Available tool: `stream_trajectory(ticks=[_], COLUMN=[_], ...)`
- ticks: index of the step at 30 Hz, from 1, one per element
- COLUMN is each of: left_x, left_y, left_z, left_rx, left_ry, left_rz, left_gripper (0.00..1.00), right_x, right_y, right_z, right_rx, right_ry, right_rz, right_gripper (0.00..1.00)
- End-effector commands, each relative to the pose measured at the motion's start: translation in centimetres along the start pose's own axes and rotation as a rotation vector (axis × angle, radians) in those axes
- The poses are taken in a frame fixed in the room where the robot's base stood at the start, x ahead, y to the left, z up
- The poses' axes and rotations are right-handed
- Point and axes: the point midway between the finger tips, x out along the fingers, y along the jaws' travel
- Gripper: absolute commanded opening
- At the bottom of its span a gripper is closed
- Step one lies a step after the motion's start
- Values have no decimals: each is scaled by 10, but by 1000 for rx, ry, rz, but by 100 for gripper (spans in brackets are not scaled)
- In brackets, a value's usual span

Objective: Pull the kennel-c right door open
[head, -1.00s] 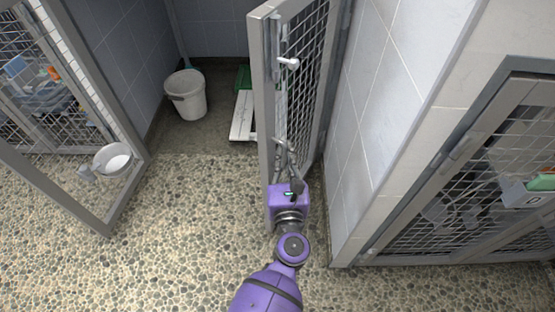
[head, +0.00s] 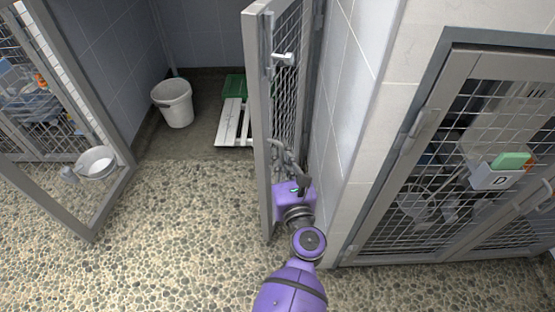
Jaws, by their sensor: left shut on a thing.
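The kennel-c right door (head: 251,100) is a grey-framed mesh door. It stands open, seen nearly edge-on, and swung towards the tiled wall at its right. A pale lever (head: 284,58) sits high on its frame. My left gripper (head: 284,158), purple with dark grey fingers, is at the lower part of the door on its mesh side. It is shut on a part of the door, likely a handle; the fingers hide exactly what. My right gripper is not in view.
Inside the open kennel are a white bucket (head: 174,103), a white slatted platform (head: 235,123) and a green item (head: 236,86). Another open door with a bowl (head: 96,162) stands at left. A tiled wall (head: 345,130) and closed kennel D (head: 497,180) are at right. The pebbled floor is clear.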

Motion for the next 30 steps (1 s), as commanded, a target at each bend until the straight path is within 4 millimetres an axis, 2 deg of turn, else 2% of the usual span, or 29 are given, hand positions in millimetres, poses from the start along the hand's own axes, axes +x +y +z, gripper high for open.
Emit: stream_trajectory(ticks=[14, 15, 17, 30], left_x=[0, 0, 0, -1], left_y=[-1, -1, -1, 2], left_z=[-2, -2, -2, 0], left_rx=[6, 6, 5, 2], left_ry=[4, 3, 3, 0], left_rz=[1, 1, 0, -2], left_gripper=[0, 10, 16, 16], right_x=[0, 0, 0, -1], right_y=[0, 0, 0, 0], right_z=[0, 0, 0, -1], right_rx=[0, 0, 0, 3], right_ry=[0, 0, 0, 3], right_rz=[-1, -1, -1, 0], right_gripper=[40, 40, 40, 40])
